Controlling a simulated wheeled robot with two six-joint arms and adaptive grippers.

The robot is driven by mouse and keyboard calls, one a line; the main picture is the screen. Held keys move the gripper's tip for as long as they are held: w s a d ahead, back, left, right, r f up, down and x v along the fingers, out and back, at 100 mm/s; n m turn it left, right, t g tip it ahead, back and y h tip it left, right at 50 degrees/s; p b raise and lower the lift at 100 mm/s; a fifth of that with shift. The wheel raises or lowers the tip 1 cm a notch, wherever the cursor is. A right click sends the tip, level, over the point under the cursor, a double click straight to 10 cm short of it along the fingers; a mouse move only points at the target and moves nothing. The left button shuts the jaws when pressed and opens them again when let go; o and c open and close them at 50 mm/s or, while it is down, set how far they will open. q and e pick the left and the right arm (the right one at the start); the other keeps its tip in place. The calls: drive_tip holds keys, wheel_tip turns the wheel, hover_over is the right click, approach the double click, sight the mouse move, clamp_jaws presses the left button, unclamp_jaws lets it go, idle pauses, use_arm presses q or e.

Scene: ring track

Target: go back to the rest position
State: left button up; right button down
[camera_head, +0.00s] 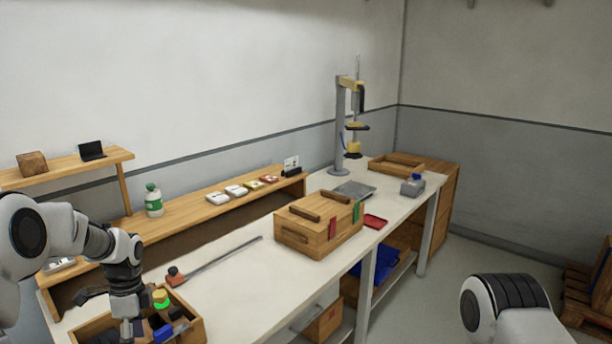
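My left arm comes in from the left, and its gripper (130,322) points down over an open wooden bin (197,328) at the near left end of the workbench. The fingers are small and dark, and I cannot tell whether they are open or shut. Next to the gripper, at the bin, are a yellow-and-green capped item (161,299) and a blue item (163,333). Only a link of my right arm shows at the lower right, and its gripper is out of view.
The white workbench (240,292) carries a red-ended rod (214,262), a lidded wooden box (319,232), a red tray (375,221) and a tall stand (341,130). A shelf (190,213) behind holds a green bottle (153,203). A pallet (588,290) is at right.

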use_arm(q)
drive_tip(key=s+d+f+n+g+b, duration=0.15)
drive_tip(key=s+d+f, duration=0.35)
drive_tip(key=s+f, duration=0.65)
drive_tip(key=s+d+f+n+g, duration=0.15)
drive_tip(key=s+d+f, duration=0.25)
drive_tip(key=s+f, duration=0.75)
drive_tip(key=s+d+n+t, duration=0.3)
drive_tip(key=s+n+t, duration=0.2)
drive_tip(key=s+n, duration=0.6)
drive_tip(key=shift+s+n, duration=0.3)
drive_tip(key=shift+n, duration=0.5)
use_arm(e)
drive_tip(key=shift+s+f, duration=0.25)
drive_tip(key=shift+f, duration=0.55)
drive_tip(key=shift+s, duration=0.1)
